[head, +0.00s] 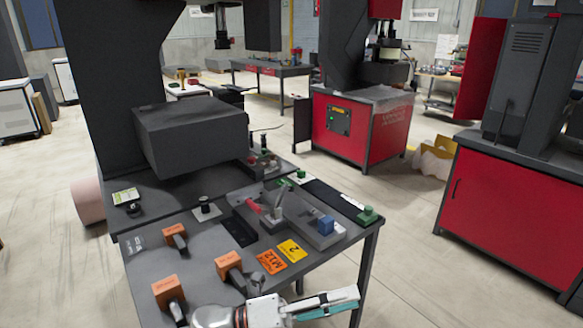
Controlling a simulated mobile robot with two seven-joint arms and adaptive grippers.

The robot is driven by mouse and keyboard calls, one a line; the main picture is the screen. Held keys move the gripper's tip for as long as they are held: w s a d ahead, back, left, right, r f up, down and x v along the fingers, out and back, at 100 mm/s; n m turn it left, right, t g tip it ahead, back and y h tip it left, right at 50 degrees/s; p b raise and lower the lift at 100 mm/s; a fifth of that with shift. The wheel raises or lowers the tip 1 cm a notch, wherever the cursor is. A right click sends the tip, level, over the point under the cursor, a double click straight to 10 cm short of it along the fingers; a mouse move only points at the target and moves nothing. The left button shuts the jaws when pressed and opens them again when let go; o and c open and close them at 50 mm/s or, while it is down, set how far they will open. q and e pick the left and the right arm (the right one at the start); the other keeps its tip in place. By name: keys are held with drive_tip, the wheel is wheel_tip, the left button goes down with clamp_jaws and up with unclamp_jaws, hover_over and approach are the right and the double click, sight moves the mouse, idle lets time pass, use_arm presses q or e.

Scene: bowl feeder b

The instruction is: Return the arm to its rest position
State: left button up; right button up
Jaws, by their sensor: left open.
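My left gripper (335,302) shows at the bottom of the head view, in front of the near edge of the dark work table (205,255). Its white wrist comes in from the lower left and its teal and pale fingers point right. The fingers are open, and I see nothing held between them. The gripper appears apart from the parts on the table. My right gripper is not in view.
Orange-headed tools (168,291) lie on the table close to my wrist. Orange and yellow cards (291,250), a grey fixture with a blue block (326,225) and a green knob (368,214) are farther right.

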use_arm(q)
drive_tip(key=w+a+f+n+t+y, duration=0.3)
drive_tip(key=a+f+n+t+y, duration=0.95)
drive_tip(key=n, duration=1.15)
drive_tip(key=s+a+f+n+g+y+p, duration=0.1)
drive_tip(key=s+a+f+n+g+y, duration=0.3)
drive_tip(key=s+a+f+n, duration=0.7)
drive_tip(key=s+a+f+y, duration=0.1)
drive_tip(key=s+a+f, duration=0.3)
drive_tip(key=a+f, duration=0.2)
wheel_tip(320, 180, down, 3)
drive_tip(key=shift+s+r+g, duration=0.15)
drive_tip(key=shift+s+g, duration=0.15)
drive_tip(key=shift+g, duration=0.05)
drive_tip(key=c, duration=0.4)
